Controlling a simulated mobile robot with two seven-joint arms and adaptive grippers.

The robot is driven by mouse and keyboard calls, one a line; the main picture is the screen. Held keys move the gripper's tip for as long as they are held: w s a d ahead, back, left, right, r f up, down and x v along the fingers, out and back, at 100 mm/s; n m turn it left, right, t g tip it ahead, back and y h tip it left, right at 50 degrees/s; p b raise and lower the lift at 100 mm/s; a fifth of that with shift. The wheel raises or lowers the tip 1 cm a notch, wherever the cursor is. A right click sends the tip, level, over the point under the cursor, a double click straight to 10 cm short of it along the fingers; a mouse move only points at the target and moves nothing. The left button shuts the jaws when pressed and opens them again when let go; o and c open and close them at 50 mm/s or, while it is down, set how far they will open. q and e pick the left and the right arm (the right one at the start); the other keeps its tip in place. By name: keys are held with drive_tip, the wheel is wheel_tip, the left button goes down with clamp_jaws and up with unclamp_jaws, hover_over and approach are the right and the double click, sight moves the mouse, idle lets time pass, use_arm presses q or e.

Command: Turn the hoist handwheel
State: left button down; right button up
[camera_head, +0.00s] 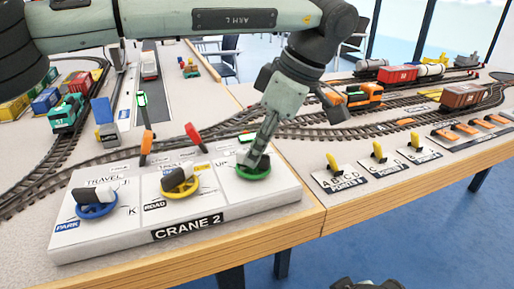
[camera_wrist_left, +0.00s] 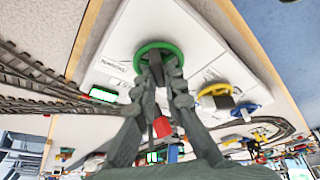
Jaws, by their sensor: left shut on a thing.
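The CRANE 2 panel (camera_head: 240,207) is a sloped white box at the table's front edge. It carries a blue handwheel (camera_head: 95,211), a yellow handwheel (camera_head: 181,191) and, at its right end by an UP label, a green handwheel (camera_head: 252,176). My left gripper (camera_head: 256,160) reaches down onto the green handwheel and is shut on its dark middle part, which the fingers largely hide. In the left wrist view the green rim (camera_wrist_left: 150,47) shows around the fingertips (camera_wrist_left: 160,65).
An orange lever (camera_head: 146,143) and a red lever (camera_head: 193,132) stand behind the panel. Model tracks and an orange locomotive (camera_head: 363,95) lie behind. Yellow point levers (camera_head: 378,151) stand to the right. A dark part, perhaps my right gripper (camera_head: 366,284), shows at the bottom edge.

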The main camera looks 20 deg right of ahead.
idle(0.4)
use_arm(q)
drive_tip(key=c, duration=1.6)
unclamp_jaws()
drive_tip(key=shift+r, duration=0.15)
drive_tip(key=v, duration=1.1)
drive_tip(key=shift+d+r, duration=0.25)
drive_tip(key=shift+r, duration=0.1)
drive_tip(key=shift+s, duration=0.1)
